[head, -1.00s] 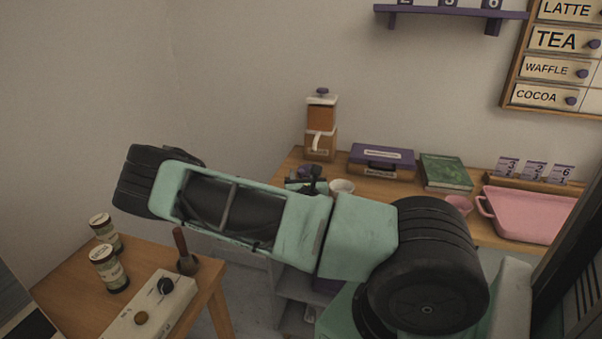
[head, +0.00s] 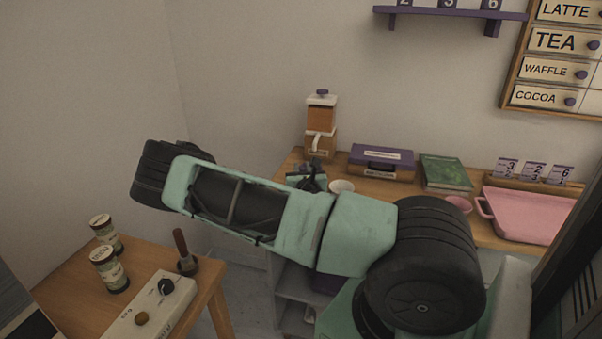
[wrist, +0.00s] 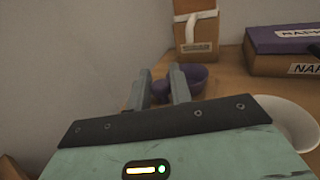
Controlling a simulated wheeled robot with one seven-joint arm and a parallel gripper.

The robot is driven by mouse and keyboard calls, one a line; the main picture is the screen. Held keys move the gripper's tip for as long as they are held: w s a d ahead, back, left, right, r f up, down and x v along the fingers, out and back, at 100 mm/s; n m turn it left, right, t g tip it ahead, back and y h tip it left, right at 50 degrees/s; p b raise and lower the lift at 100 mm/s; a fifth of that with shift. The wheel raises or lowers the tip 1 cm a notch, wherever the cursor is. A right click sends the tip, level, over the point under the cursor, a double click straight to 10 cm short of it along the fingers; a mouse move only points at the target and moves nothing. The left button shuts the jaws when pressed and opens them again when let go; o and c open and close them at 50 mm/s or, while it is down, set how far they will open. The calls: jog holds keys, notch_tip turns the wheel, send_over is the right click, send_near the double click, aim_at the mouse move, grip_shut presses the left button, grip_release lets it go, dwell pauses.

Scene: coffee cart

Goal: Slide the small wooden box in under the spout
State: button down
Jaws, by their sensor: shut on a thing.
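My gripper (wrist: 158,92) is shut on a purple knob-like thing (wrist: 161,89), low over the back counter. A purple cup-like thing (wrist: 193,78) shows just beyond the right finger; I cannot tell whether the two are one piece. The dispenser (head: 321,118) stands farther back, with an orange-filled hopper, a white spout-like part (wrist: 188,14) and a labelled wooden lower part (wrist: 194,38). My gripper is in front of it and apart from it. I cannot make out a separate small wooden box. In the head view my gripper (head: 312,177) is small and dark.
A white bowl (wrist: 288,118) is close at my gripper's right; it also shows in the head view (head: 342,186). A purple-lidded box (head: 381,163), green book (head: 446,172) and pink tray (head: 530,215) lie farther right. The wall is close on the left.

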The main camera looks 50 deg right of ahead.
jog(key=d, duration=0.1)
jog(key=w+d, duration=0.1)
jog(key=d, duration=0.1)
jog(key=w+d+b, duration=0.1)
jog(key=d, duration=0.1)
jog(key=shift+w+d+f, duration=0.1)
jog(key=shift+d, duration=0.05)
jog(key=shift+w+d, duration=0.1)
jog(key=shift+d, duration=0.2)
jog(key=shift+r, duration=0.2)
jog(key=c, duration=1.3)
grip_release()
jog(key=shift+w+d+f, duration=0.1)
jog(key=shift+d, duration=0.05)
